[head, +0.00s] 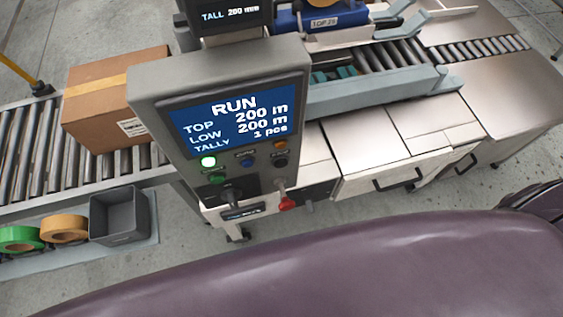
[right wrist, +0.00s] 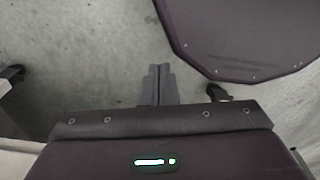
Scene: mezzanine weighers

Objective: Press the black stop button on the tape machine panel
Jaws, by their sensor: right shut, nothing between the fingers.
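The tape machine panel (head: 150,100) is a grey box with a blue screen (head: 234,116) reading RUN, TOP 200 m, LOW 200 m, TALLY 1 pcs. A black button (head: 281,162) sits at the right below the screen, under an orange one (head: 280,146). Its label is too small to read. A black knob (head: 232,195) is lower left of it. My right gripper (right wrist: 159,68) is shut and empty in the right wrist view, over bare floor, with no panel in that view. Neither gripper shows in the head view, and my left gripper is not seen.
A cardboard box (head: 100,105) lies on rollers at left. Tape rolls (head: 64,230) and a grey bin (head: 119,216) are below.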

